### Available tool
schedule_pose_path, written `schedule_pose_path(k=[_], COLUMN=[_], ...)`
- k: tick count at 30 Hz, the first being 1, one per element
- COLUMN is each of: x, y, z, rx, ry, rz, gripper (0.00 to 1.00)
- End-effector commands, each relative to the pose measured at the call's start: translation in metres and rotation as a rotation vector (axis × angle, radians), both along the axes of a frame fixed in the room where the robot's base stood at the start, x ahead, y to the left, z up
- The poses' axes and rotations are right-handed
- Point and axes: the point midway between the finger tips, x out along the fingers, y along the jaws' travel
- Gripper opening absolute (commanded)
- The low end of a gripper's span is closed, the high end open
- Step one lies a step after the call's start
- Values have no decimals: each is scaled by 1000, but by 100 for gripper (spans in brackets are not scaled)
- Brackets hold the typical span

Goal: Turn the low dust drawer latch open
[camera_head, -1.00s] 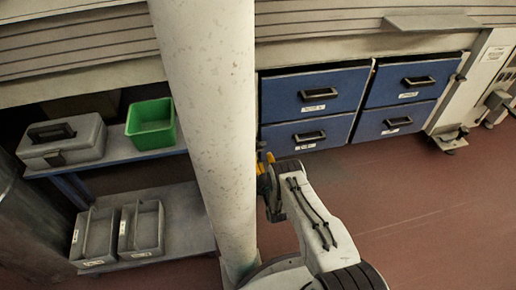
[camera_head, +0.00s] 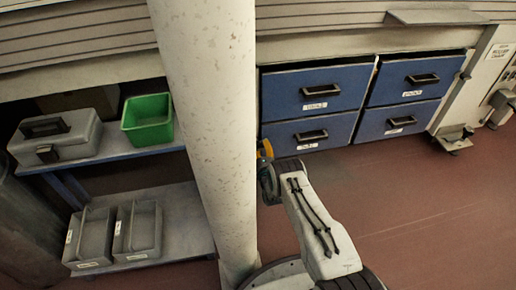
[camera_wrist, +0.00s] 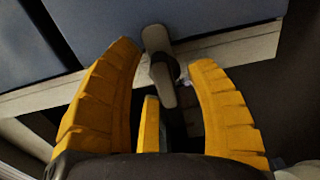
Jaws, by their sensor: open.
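A small grey latch lever (camera_wrist: 162,72) with a rounded top shows in the wrist view, at the lower edge of a blue panel (camera_wrist: 210,18). My gripper (camera_wrist: 166,56) has yellow ribbed fingers, spread open with the lever between their tips. The lever seems free of both fingers; I cannot tell the depth gap. In the head view only a bit of my yellow gripper (camera_head: 265,150) shows beside my pale column. The latch is hidden there.
Blue drawers (camera_head: 312,132) with black handles stand right of my column. A shelf (camera_head: 180,222) on the left holds a grey toolbox (camera_head: 55,138), a green bin (camera_head: 148,121) and grey trays (camera_head: 138,228). Red-brown floor (camera_head: 440,210) is clear at right.

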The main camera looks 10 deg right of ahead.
Motion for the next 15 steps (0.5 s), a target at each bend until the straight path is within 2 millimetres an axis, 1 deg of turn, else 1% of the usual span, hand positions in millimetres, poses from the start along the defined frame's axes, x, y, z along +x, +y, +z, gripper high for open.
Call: schedule_pose_path(k=[2,3,15], x=[0,0,0], y=[0,0,0], z=[0,0,0], rx=[0,0,0], ry=[-1,-1,-1], rz=[0,0,0], gripper=[50,53,17])
